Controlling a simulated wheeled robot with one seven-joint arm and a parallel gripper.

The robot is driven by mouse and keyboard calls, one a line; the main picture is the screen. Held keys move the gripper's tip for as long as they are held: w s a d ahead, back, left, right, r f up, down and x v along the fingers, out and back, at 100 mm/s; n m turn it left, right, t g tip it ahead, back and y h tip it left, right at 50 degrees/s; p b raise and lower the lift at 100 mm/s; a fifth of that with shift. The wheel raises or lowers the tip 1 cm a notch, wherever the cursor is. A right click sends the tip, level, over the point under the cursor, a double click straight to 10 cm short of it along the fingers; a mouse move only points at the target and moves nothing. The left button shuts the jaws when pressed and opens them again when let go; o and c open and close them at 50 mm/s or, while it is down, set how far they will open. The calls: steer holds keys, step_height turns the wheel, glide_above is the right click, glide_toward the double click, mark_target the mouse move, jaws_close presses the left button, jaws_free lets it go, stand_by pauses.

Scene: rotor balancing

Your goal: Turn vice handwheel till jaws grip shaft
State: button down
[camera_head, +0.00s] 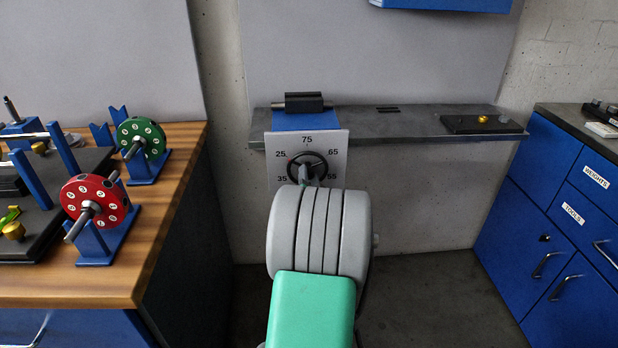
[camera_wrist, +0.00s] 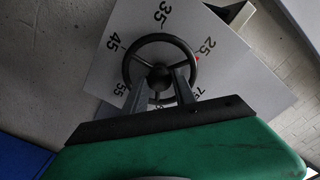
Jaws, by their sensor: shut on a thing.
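The black handwheel (camera_head: 294,174) sits on a pale dial plate (camera_head: 337,141) numbered from 25 to 75, below the shelf front. In the wrist view the wheel (camera_wrist: 127,64) shows its round rim and spokes, with a small red mark near the 25. My gripper (camera_head: 311,180) is at the lower part of the wheel, its fingers (camera_wrist: 158,82) shut on it beside the lower spoke. Above the plate, a dark block with a grey shaft (camera_head: 279,106) sticking out lies over the blue vice body (camera_head: 300,123). I cannot tell whether the vice jaws touch the shaft.
A wooden bench (camera_head: 185,150) at left holds a green rotor (camera_head: 140,128) and a red rotor (camera_head: 82,190) on blue stands. The grey shelf (camera_head: 410,122) carries a dark tray (camera_head: 460,125). Blue cabinets (camera_head: 540,175) stand at right. Floor between is clear.

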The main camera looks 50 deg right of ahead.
stand_by(0.4)
steer(key=c, duration=1)
jaws_free()
